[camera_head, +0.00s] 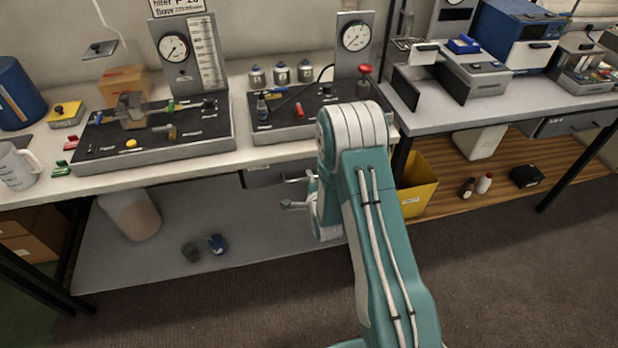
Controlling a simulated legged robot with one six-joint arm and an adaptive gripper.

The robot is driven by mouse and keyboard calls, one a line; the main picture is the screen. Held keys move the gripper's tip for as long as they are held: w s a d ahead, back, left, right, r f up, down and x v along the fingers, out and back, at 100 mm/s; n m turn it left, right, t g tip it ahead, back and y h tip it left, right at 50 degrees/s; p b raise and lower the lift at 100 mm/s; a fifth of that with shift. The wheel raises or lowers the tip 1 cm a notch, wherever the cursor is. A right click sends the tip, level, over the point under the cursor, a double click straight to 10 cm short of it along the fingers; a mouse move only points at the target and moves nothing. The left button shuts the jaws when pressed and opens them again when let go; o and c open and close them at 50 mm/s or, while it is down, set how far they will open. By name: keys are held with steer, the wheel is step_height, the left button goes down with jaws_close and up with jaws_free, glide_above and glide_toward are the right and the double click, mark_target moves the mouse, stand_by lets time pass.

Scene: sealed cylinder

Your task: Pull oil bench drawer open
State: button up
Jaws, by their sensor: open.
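A grey drawer (262,176) sits under the front edge of the white bench top, below the right-hand test panel. Its right part is hidden behind my arm and gripper. I cannot tell whether it stands slightly out. My gripper (289,193) is open, in front of the drawer's right part, with its fingers pointing left. I see nothing held between the fingers. Whether a finger touches the drawer or a handle cannot be told.
Test panels with gauges stand on the bench top (100,178). A lower shelf (160,270) holds a pale container (131,214) and small items. A yellow bin (418,185) stands right of my arm. A second bench (480,118) has another drawer (575,123). The front floor is clear.

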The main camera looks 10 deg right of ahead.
steer(key=shift+x, duration=0.8)
jaws_close()
steer(key=shift+s+f, duration=0.1)
steer(key=shift+s, duration=0.05)
